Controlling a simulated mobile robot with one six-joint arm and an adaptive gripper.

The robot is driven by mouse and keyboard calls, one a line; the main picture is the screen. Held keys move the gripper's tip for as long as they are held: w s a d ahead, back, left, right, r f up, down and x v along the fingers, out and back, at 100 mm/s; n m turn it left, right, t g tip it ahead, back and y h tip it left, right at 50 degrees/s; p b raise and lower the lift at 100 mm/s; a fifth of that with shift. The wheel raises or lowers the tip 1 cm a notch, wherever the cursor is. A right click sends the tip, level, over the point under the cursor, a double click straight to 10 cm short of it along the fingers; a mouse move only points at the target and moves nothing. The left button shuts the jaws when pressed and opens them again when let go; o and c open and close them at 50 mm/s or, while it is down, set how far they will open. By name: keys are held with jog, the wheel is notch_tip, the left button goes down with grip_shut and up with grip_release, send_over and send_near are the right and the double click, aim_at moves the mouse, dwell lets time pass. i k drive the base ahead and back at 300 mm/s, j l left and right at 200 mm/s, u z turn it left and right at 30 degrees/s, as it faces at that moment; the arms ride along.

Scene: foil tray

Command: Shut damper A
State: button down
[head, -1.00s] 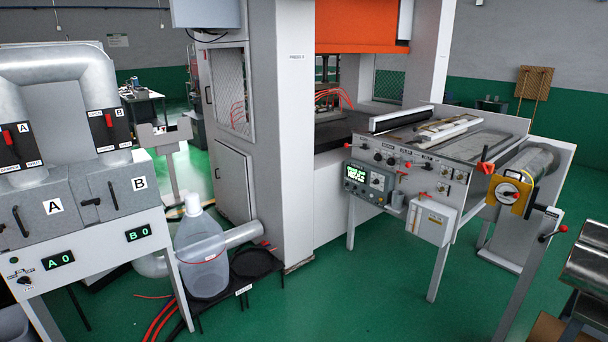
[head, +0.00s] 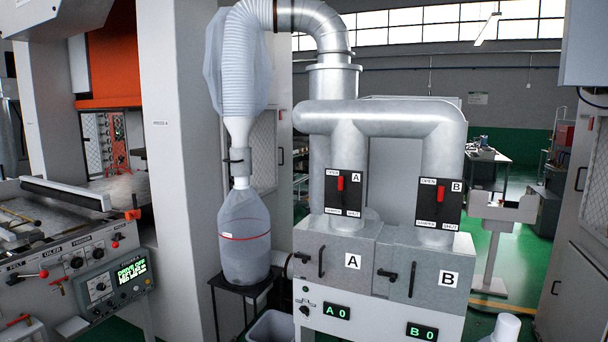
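Damper A (head: 345,193) is a black plate with a red handle, marked OPEN at the top and SHUT at the bottom, on the left duct leg in the head view. Its red handle (head: 340,188) stands roughly upright, its upper end near the OPEN side. Damper B (head: 439,204) is a like plate on the right duct leg, its red handle also roughly upright. Below them are grey box A (head: 353,262) and box B (head: 449,279), with black latches. The displays read A 0 (head: 337,312) and B 0 (head: 422,331). My gripper is not in view.
A clear plastic bag collector (head: 245,240) stands on a black stand left of the boxes. A control panel (head: 115,285) and press frame (head: 175,150) are at left. A white cabinet (head: 580,190) is at right. A white cylindrical thing (head: 505,328) is at bottom right.

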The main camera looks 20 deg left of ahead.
aim_at(341, 203)
jog(key=i+j+z, duration=0.15)
jog(key=i+j, duration=0.7)
jog(key=i+j+z, duration=0.15)
jog(key=i+j, duration=0.75)
jog(key=j+z, duration=0.25)
jog(key=j, duration=0.35)
jog(key=j+z, duration=0.3)
jog(key=j, duration=0.35)
jog(key=k+j+z, duration=0.25)
jog(key=j, duration=0.35)
jog(key=i, duration=0.1)
